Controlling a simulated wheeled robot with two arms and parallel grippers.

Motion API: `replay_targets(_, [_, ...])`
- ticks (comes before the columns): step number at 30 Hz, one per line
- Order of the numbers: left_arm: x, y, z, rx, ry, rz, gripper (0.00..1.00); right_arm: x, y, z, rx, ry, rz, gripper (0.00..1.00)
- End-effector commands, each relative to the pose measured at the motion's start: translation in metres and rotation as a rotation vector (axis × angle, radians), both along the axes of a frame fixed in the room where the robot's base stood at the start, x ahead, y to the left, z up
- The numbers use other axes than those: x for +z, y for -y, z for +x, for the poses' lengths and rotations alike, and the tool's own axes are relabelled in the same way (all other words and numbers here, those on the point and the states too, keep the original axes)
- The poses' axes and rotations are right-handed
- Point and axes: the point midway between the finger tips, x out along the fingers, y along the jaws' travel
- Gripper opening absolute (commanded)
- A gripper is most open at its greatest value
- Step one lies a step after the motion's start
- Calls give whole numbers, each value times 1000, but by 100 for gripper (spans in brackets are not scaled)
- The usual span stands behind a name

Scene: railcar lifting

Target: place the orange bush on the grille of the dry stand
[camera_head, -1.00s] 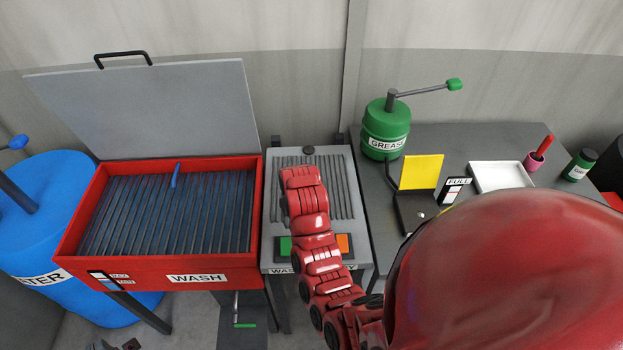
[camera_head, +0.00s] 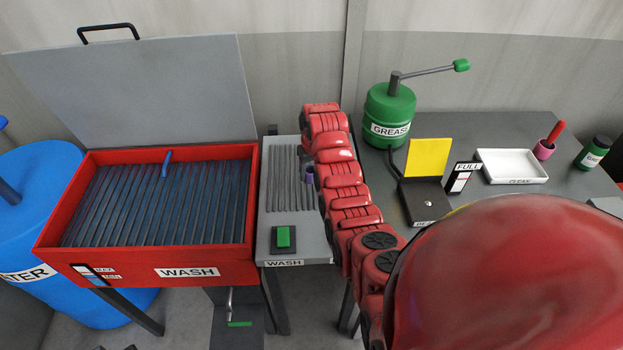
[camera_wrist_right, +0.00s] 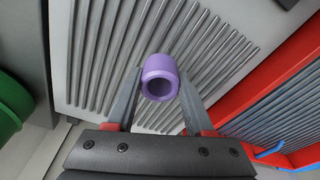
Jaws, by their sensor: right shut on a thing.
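My right gripper (camera_wrist_right: 157,100) is shut on a purple bush (camera_wrist_right: 158,85), a short hollow cylinder held between its two grey fingers. The bush (camera_head: 309,176) also shows as a small purple spot at the left edge of my right arm in the head view. No orange bush is visible. The dry stand's grille (camera_head: 290,178) is a set of grey ridges on the grey stand; my arm covers its right part. In the wrist view the grille (camera_wrist_right: 105,55) lies behind the bush; I cannot tell the gap between them. My left gripper is not in view.
The red wash tank (camera_head: 215,250) with raised grey lid (camera_head: 130,90) stands left of the stand. A green button (camera_head: 283,237) is at the stand's front. On the right table are a green grease pot (camera_head: 388,110), a yellow plate (camera_head: 428,158) and a white tray (camera_head: 512,165).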

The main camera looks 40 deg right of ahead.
Motion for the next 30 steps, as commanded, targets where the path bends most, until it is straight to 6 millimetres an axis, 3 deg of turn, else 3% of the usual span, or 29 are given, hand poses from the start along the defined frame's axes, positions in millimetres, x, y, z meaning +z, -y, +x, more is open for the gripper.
replay_targets(9, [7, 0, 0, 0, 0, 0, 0, -1, 7, 4, 0, -2, 1, 0])
replay_targets(18, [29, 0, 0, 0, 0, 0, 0, -32, 6, 4, -1, -5, 2, 0])
replay_targets(30, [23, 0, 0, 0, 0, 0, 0, -42, 6, 4, 0, -2, 0, 0])
